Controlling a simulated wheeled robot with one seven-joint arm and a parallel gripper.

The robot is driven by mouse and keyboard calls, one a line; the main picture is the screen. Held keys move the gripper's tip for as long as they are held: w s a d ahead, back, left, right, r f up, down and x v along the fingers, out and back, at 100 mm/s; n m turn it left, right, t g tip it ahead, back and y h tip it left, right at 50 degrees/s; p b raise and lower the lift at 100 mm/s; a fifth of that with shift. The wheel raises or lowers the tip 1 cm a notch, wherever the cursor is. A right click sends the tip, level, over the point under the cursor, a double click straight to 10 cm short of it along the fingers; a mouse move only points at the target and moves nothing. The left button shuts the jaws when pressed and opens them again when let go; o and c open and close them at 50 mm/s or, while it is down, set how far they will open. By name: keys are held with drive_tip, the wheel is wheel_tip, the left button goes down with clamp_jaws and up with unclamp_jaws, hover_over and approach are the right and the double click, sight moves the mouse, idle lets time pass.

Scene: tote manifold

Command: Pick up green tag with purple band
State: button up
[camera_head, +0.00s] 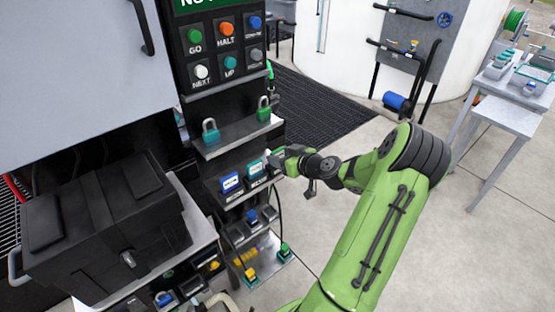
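A green tag (255,170) with a white label stands in a rack on the black panel, to the right of a blue tag (229,182). A purple band cannot be made out on it at this size. My gripper (277,161) reaches in from the right, with its tip close to the right side of the green tag. Whether they touch cannot be told. The gripper is small and seen from behind, so its finger opening is unclear.
A shelf above the tags holds a teal padlock (210,136) and a green padlock (264,114). Small bins (252,222) sit below the tags. A black case (105,225) stands at left. Open floor (480,240) lies to the right of my arm.

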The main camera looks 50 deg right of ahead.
drive_tip(key=c, duration=0.5)
drive_tip(key=shift+r, duration=0.1)
wheel_tip(320, 180, up, 18)
drive_tip(key=p, duration=0.2)
drive_tip(key=shift+p, duration=0.4)
